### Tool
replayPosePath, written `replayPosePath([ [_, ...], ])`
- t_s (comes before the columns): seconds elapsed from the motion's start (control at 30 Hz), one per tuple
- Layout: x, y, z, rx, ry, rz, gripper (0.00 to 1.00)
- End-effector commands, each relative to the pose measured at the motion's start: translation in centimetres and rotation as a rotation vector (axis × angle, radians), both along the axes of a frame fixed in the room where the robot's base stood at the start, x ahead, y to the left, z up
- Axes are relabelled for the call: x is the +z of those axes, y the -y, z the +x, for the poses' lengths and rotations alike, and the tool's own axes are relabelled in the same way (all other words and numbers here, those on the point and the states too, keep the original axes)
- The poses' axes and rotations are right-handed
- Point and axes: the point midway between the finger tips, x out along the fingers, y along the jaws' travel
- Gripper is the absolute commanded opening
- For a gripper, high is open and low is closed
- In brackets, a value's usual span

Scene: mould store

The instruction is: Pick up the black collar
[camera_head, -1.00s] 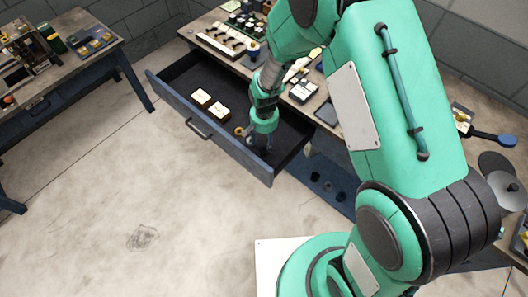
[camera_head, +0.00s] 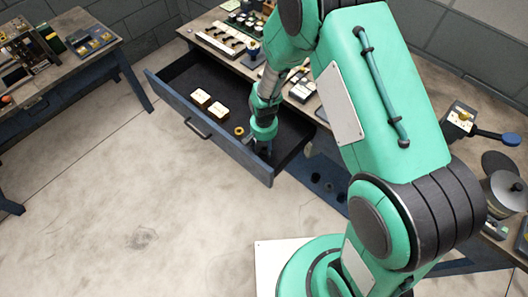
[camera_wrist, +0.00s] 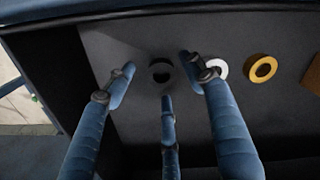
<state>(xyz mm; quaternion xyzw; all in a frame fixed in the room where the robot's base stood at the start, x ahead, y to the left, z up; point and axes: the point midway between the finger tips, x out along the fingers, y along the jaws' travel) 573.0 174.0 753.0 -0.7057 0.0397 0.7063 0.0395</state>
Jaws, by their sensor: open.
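The black collar (camera_wrist: 160,64) is a dark ring lying on the dark drawer floor, in the upper middle of the wrist view. My gripper (camera_wrist: 160,79) is open with its three blue fingers spread around the collar's place in that view, and nothing is held. I cannot tell how far the fingertips are above the floor. In the head view my gripper (camera_head: 262,150) reaches down into the front right part of the open drawer (camera_head: 215,139). The collar cannot be made out there, behind my gripper and wrist.
A white ring (camera_wrist: 221,68) lies close to the right finger, with a yellow ring (camera_wrist: 262,69) beyond it. Two pale-topped blocks (camera_head: 201,97) (camera_head: 218,108) sit further left in the drawer. The drawer's front wall is close to my gripper. The bench (camera_head: 300,105) above holds many parts.

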Motion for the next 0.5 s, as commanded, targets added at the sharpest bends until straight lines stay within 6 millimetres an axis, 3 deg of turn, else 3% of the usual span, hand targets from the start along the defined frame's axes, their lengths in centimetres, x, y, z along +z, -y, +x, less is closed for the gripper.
replayPosePath([
  [0.17, -1.38, -0.02, 0.04, 0.0, 0.001, 0.0, 0.54],
  [0.5, -1.45, -0.01, 0.03, 0.0, 0.001, 0.0, 0.54],
])
